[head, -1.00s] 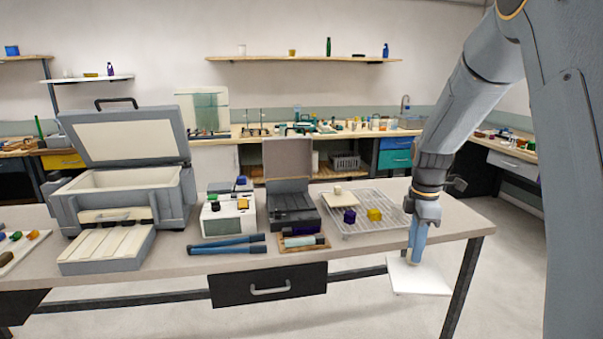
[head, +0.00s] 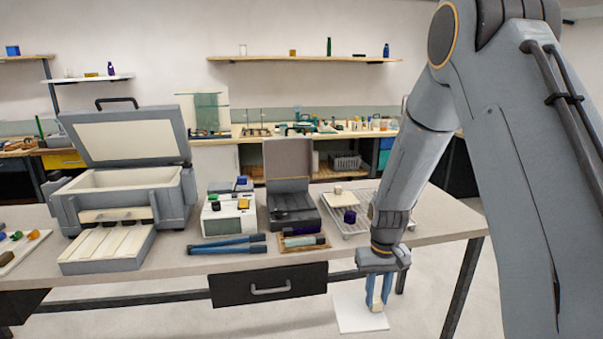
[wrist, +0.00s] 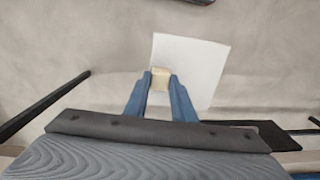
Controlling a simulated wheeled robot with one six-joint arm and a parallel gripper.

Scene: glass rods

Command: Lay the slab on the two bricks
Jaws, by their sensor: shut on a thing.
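A white square slab (head: 352,312) with a small beige block (wrist: 160,78) on it is held in front of the table, over the floor. My gripper (head: 377,305) points down and is shut on the beige block; in the wrist view the fingers (wrist: 161,85) stand on either side of it, with the slab (wrist: 200,60) beyond. A dark blue-purple brick (head: 350,216) sits on the wire rack (head: 358,231) on the table. The yellow brick beside it is hidden behind my arm now.
Left of the rack are an open dark box (head: 291,207), a wooden tray (head: 304,243), a white device (head: 228,217) and a large open case (head: 125,190). A drawer (head: 268,285) hangs under the table edge.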

